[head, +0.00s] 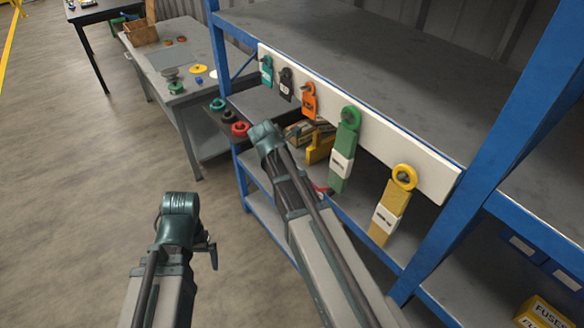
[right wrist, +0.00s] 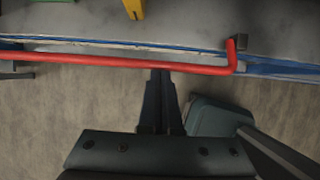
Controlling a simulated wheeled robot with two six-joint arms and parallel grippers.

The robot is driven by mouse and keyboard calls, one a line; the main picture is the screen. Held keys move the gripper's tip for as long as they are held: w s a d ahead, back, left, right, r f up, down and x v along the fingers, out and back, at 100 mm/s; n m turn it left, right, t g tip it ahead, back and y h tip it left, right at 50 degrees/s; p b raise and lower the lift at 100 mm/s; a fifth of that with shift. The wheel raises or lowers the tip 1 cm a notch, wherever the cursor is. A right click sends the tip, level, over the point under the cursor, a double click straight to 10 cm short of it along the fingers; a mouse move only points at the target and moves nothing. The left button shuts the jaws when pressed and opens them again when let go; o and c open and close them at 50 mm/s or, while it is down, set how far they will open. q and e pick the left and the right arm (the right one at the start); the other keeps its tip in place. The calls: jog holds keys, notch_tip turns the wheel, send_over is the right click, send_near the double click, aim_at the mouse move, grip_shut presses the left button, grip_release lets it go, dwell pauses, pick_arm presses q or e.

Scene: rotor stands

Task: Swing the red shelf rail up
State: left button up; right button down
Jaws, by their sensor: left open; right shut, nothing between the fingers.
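The red shelf rail (right wrist: 120,63) runs across the right wrist view from the left edge to a bent end at the right, along a blue shelf edge. In the head view only a small red piece (head: 323,190) shows beside my right arm, probably part of it. My right gripper (right wrist: 161,74) is shut and empty, its fingertips at the rail's lower side in the picture; I cannot tell whether they touch. In the head view my own arm hides it. My left gripper (head: 211,254) is open, partly hidden by its arm, over the floor, well away from the rack.
A blue rack with grey shelves (head: 390,60) fills the right. A white board (head: 380,140) on it carries several coloured tags with rings. Yellow boxes (head: 320,146) stand on a lower shelf. A grey table (head: 165,60) stands at back left. The floor at left is clear.

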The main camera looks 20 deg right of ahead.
jog(key=r+y+p, duration=0.1)
jog(key=d+r+y+p, duration=0.1)
jog(key=shift+w+d+g+p, duration=0.15)
jog(key=shift+g+p, duration=0.15)
jog(key=shift+d, duration=0.2)
dwell(0.6)
